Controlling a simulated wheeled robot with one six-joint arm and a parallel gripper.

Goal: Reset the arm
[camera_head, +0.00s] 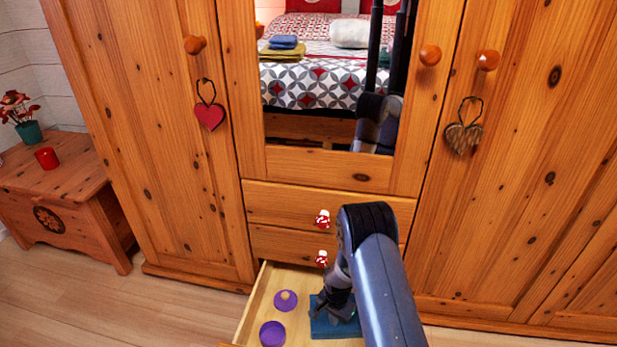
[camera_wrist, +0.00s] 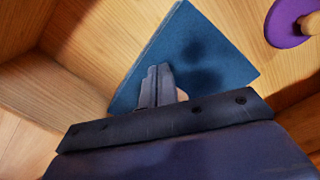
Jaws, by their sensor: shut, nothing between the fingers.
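My gripper (camera_head: 338,303) reaches down into an open drawer (camera_head: 255,303) at the bottom of the wardrobe. In the wrist view, its two fingers (camera_wrist: 158,84) are shut together with nothing between them. A dark blue flat piece (camera_wrist: 190,50) lies in the drawer under the fingers; it also shows in the head view (camera_head: 322,328), partly hidden by my arm. I cannot tell whether the fingertips touch it. A purple disc with a wooden knob (camera_head: 286,299) and a round purple container (camera_head: 272,334) lie to the left of the gripper in the drawer.
The wooden wardrobe (camera_head: 140,130) rises behind the drawer, with two shut drawers (camera_head: 285,205) above it. Their red-and-white knobs (camera_head: 322,219) are close to my arm. A wooden chest (camera_head: 65,190) stands at the left. Floor (camera_head: 150,307) is clear left of the drawer.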

